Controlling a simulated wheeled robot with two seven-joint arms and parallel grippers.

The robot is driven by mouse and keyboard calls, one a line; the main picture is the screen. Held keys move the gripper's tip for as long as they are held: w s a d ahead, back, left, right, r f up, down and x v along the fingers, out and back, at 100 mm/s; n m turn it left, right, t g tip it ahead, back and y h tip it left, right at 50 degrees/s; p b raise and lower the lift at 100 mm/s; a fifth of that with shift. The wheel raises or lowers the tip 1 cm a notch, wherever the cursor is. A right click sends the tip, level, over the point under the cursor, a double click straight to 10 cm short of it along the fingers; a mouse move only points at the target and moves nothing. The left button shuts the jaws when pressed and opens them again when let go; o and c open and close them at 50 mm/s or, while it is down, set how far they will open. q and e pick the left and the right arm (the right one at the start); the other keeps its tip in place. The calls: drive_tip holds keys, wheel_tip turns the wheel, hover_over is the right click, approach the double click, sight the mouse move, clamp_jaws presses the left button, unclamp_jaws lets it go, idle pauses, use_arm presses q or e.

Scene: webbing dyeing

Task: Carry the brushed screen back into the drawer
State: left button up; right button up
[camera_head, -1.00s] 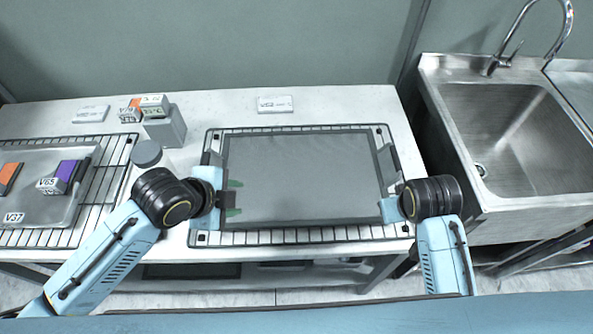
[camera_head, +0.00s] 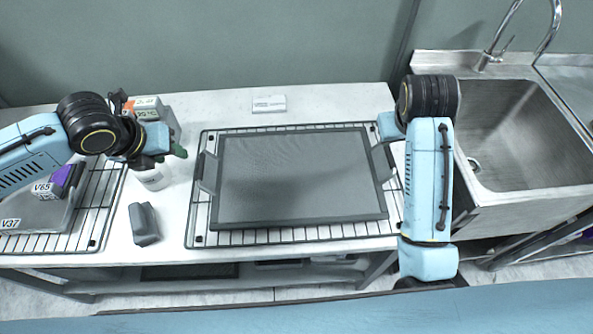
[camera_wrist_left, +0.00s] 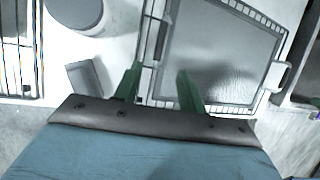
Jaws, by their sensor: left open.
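The screen (camera_head: 300,178), a flat grey mesh panel in a dark frame, lies on a wire rack (camera_head: 290,237) on the table. It has a grey handle on each short side. It also shows in the left wrist view (camera_wrist_left: 212,60). My left gripper (camera_head: 172,150), with green fingers, is open and empty, left of the screen and apart from it. In the left wrist view its fingers (camera_wrist_left: 156,80) point toward the screen's left handle side. My right gripper (camera_head: 385,127) is by the screen's upper right corner, its fingers hidden behind its arm. I cannot make out an open drawer.
A grey block (camera_head: 145,224) and a white-sided round container (camera_head: 153,178) stand left of the rack. Labelled blocks, including a purple one (camera_head: 66,180), sit farther left. A white label card (camera_head: 269,104) is behind the rack. A steel sink (camera_head: 525,135) is at the right.

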sight(199, 166)
use_arm(q)
drive_tip(key=x, duration=1.3)
drive_tip(key=shift+w+f, duration=0.15)
drive_tip(key=shift+f, duration=0.05)
use_arm(e)
drive_tip(key=x, duration=1.3)
drive_tip(key=shift+w+f, duration=0.15)
use_arm(q)
clamp_jaws()
use_arm(e)
clamp_jaws()
drive_tip(key=shift+d, duration=0.1)
use_arm(q)
drive_tip(key=shift+r, duration=0.1)
